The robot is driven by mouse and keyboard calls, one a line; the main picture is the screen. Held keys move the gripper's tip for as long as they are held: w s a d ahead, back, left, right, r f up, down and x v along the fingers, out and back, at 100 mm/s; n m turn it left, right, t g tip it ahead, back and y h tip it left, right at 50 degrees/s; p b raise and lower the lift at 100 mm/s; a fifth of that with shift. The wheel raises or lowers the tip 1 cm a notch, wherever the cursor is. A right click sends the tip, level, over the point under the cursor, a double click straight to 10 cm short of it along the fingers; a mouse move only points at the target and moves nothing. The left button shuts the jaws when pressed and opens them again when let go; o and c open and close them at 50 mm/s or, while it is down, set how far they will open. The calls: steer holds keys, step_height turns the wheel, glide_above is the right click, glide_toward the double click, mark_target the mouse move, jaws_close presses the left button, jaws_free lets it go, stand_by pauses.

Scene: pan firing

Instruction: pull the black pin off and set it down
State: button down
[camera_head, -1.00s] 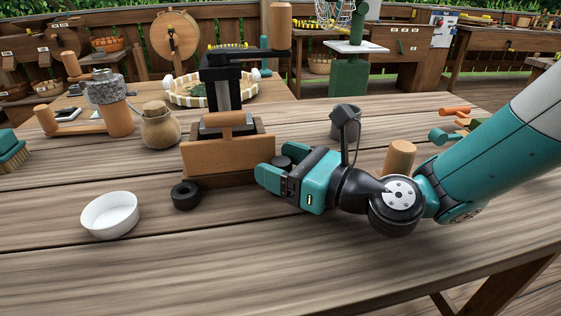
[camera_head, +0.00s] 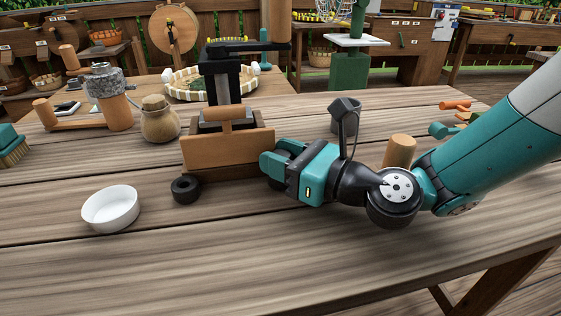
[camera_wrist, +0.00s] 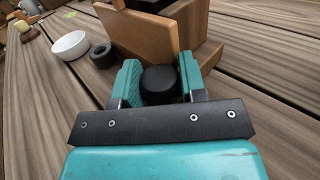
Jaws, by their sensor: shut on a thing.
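The black pin (camera_wrist: 160,84) shows in the wrist view as a round black knob between the two teal fingers. My gripper (camera_wrist: 158,76) is shut on it, with a finger on each side. In the head view my gripper (camera_head: 270,166) is at the right front corner of the wooden press box (camera_head: 225,153), and its fingers mostly hide the pin. The wooden box also shows in the wrist view (camera_wrist: 142,28), just beyond the pin. I cannot tell whether the pin is still seated in the box.
A black ring (camera_head: 186,189) and a white bowl (camera_head: 110,208) lie left of the gripper. A dark grey cup (camera_head: 345,116) and a wooden cylinder (camera_head: 399,151) stand behind my wrist. The front of the table (camera_head: 200,260) is clear.

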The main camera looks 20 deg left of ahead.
mark_target(280, 153)
steer(key=shift+r, duration=0.2)
steer(key=shift+r+p, duration=0.45)
steer(key=shift+p, duration=0.2)
steer(key=shift+r+p, duration=0.35)
steer(key=shift+p, duration=0.05)
steer(key=shift+r+p, duration=0.35)
steer(key=shift+p, duration=0.05)
steer(key=shift+r+p, duration=0.35)
steer(key=shift+p, duration=0.05)
steer(key=shift+r+p, duration=0.35)
steer(key=shift+s, duration=0.1)
step_height(280, 153, up, 4)
steer(key=p, duration=0.4)
steer(key=shift+p, duration=0.35)
